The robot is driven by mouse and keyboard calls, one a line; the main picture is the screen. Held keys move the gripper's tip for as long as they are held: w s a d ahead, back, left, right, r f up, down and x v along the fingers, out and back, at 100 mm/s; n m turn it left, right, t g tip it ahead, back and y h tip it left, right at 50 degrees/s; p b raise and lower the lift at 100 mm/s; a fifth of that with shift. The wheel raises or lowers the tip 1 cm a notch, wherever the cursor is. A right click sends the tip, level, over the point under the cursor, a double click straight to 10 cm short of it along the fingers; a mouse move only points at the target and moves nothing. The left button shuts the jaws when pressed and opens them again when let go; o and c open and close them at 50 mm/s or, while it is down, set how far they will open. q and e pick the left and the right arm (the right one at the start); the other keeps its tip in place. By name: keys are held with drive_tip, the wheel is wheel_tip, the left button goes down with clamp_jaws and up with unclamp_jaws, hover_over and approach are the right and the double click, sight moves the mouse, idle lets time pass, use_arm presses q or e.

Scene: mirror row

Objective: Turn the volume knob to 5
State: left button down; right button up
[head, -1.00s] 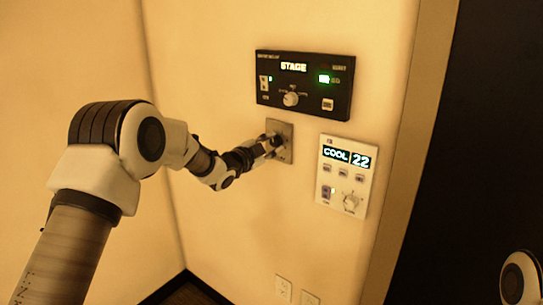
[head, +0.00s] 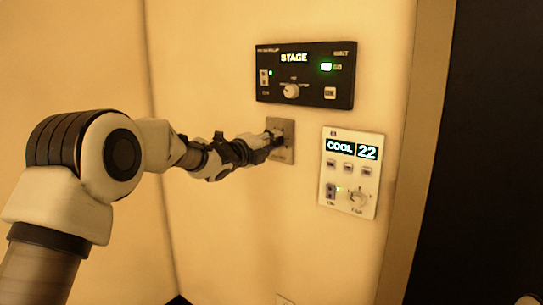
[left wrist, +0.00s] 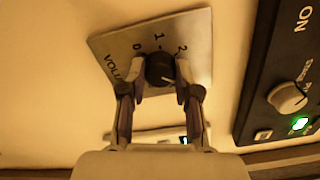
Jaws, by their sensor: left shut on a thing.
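The volume knob (left wrist: 159,69) is a small dark round knob on a square metal wall plate (head: 287,152). In the left wrist view the plate (left wrist: 200,30) shows the numbers 0, 1 and 2 beside the knob and part of the word VOLUME; the rest of the scale is hidden or unreadable. My left gripper (head: 273,139) reaches the plate from the left. In the left wrist view its two fingers (left wrist: 160,74) are shut on the knob, one at each side. A pale mark shows on the knob, but its exact setting cannot be told.
A black panel (head: 270,88) reading STAGE, with its own knob (head: 291,91), is just above the plate. A white panel (head: 330,180) reading COOL 22 is at the lower right. A dark doorway (head: 480,160) lies right of the wall. The wall below the plate is clear.

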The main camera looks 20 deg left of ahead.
use_arm(q)
drive_tip(key=m+b, duration=0.2)
drive_tip(key=m, duration=0.1)
drive_tip(key=m+b, duration=0.2)
drive_tip(key=b, duration=0.1)
drive_tip(key=shift+d+f+m, duration=0.1)
drive_tip(key=shift+f+m, duration=0.3)
drive_tip(key=m+b, duration=0.6)
drive_tip(key=m, duration=0.2)
drive_tip(key=shift+b, duration=0.3)
drive_tip(key=shift+r+m+b, duration=0.15)
drive_tip(key=shift+m+b, duration=1)
drive_tip(key=shift+m, duration=1.05)
drive_tip(key=c, duration=0.8)
unclamp_jaws()
drive_tip(key=shift+r, duration=0.1)
drive_tip(key=shift+r, duration=0.1)
